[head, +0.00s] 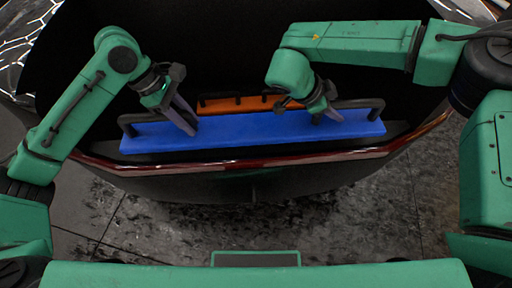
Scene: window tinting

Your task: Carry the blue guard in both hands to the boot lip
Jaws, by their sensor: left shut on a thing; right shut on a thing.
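The blue guard (255,133) is a long flat blue bar with a black handle near each end. It lies lengthwise along the boot lip (240,163), just inside the red edge; whether it rests on the lip or hangs slightly above it, I cannot tell. My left gripper (188,124) is shut on the guard's left handle. My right gripper (325,112) is shut on its right handle. The fingers partly hide both handles.
An orange bar (236,104) with black fittings lies behind the guard, inside the dark boot (220,45). The bumper (250,185) curves below the lip. The grey floor (390,215) in front is dark-stained and otherwise clear.

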